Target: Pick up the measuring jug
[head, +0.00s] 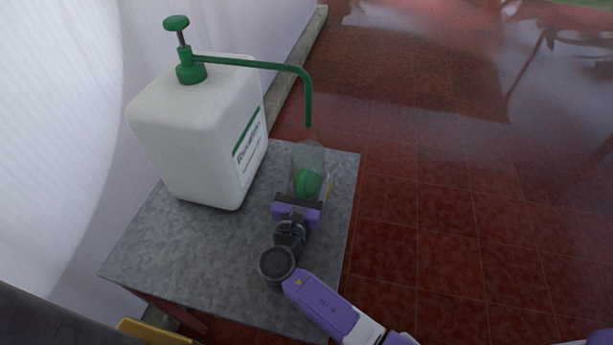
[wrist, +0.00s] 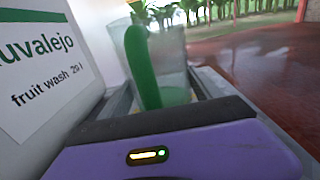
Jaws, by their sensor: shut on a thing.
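The measuring jug (head: 309,158) is a clear, see-through vessel with a green part, near the right edge of the grey table (head: 190,255). My gripper (head: 302,196) is at the jug's near side and shut on it. In the wrist view the jug (wrist: 174,55) stands upright just beyond my gripper's dark edge, with a curved green handle (wrist: 141,65) facing me and green at its bottom. I cannot tell whether the jug touches the table.
A large white container (head: 205,135) with a green pump (head: 190,72) stands close on the left. Its green spout (head: 308,100) hangs down just above the jug. A pale wall is at the left; open red tiled floor (head: 470,200) lies to the right.

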